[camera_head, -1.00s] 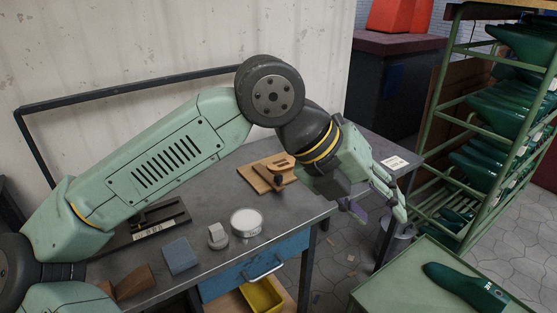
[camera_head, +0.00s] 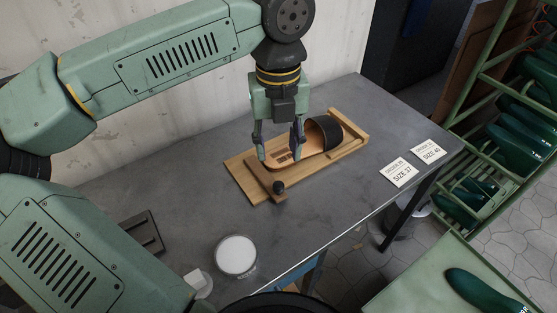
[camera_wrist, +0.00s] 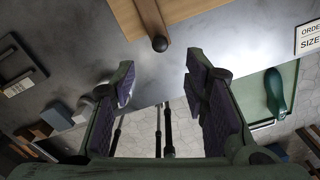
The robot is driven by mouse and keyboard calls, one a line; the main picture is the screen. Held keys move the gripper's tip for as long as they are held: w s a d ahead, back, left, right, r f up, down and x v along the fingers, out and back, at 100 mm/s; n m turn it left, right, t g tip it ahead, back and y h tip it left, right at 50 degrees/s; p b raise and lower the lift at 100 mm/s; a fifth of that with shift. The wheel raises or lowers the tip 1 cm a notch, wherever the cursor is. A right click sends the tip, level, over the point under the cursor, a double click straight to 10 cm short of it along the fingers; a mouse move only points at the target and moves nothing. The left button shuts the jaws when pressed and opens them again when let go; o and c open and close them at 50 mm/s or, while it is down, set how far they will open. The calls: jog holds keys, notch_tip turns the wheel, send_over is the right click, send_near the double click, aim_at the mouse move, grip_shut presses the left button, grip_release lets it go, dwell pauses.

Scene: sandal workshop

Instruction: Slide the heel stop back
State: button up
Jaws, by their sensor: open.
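A wooden board (camera_head: 241,178) lies on the grey bench. A sandal (camera_head: 312,146) with a wide black strap rests on it, its strapped end to the right. The heel stop, a wooden crossbar (camera_head: 263,181) with a dark round knob (camera_head: 279,187), lies across the board at the sandal's left end. The wrist view also shows the crossbar (camera_wrist: 151,17) and knob (camera_wrist: 160,44) at the top. My gripper (camera_head: 279,155) points down in front of the sandal's left half, open and empty. It partly hides the sandal; its exact height is unclear. The wrist view shows its fingers (camera_wrist: 160,82) apart.
Two order cards, size 37 (camera_head: 397,172) and size 40 (camera_head: 430,151), lie right of the board. A round white-topped tin (camera_head: 236,255) stands nearer the front. A green rack (camera_head: 490,150) of shoe lasts stands at right. The bench between board and tin is clear.

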aim_at(278, 184)
notch_tip(278, 184, down, 10)
jog(key=shift+s+f+p, duration=0.15)
jog(key=shift+f+p, duration=0.1)
jog(key=shift+p, duration=0.6)
jog(key=shift+c, duration=0.3)
grip_shut()
